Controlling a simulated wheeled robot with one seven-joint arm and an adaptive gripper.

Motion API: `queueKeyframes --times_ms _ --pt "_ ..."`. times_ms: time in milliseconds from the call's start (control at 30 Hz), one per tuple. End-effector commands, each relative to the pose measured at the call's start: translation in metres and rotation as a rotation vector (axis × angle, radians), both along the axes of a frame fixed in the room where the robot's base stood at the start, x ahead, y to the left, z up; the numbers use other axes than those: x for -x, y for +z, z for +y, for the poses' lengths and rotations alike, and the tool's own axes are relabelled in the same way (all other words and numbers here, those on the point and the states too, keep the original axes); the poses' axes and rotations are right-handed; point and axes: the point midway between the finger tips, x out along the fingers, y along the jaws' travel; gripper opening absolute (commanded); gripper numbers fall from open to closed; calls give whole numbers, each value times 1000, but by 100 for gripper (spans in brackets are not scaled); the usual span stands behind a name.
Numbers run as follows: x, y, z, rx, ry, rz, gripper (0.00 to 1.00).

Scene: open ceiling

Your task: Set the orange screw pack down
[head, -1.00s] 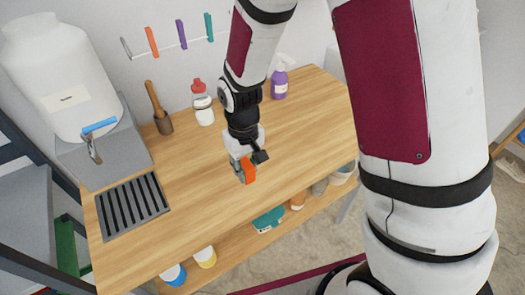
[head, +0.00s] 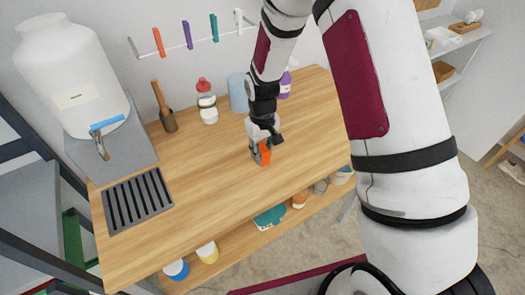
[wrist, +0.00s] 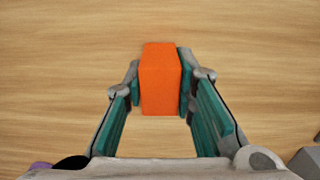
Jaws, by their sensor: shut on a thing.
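The orange screw pack (wrist: 160,80) is a plain orange block between the two fingers in the wrist view. My gripper (wrist: 160,82) is shut on it, with a teal-padded finger along each side. In the head view the pack (head: 265,156) shows below my gripper (head: 261,152), over the middle of the wooden worktop (head: 200,190). I cannot tell whether its underside touches the wood or is slightly above it.
A dark slotted grate (head: 138,200) and a large white water container (head: 70,80) are at left. A wooden-handled tool in a holder (head: 165,110), a red-capped bottle (head: 207,103), a blue cylinder (head: 238,93) and a purple bottle (head: 285,84) stand along the back. The worktop around the pack is clear.

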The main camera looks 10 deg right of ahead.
Motion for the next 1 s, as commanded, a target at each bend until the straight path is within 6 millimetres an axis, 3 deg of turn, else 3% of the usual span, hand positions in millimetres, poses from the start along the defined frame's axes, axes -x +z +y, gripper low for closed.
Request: queueKeyframes --times_ms 267,300,400,767,1000 --pt "0 -3 0 0 0 0 0" --pt "0 -3 0 0 0 1 27" --pt "0 -3 0 0 0 0 45" --pt "0 2 0 0 0 -1 45" --pt "-2 35 0 -1 -1 -6 45"
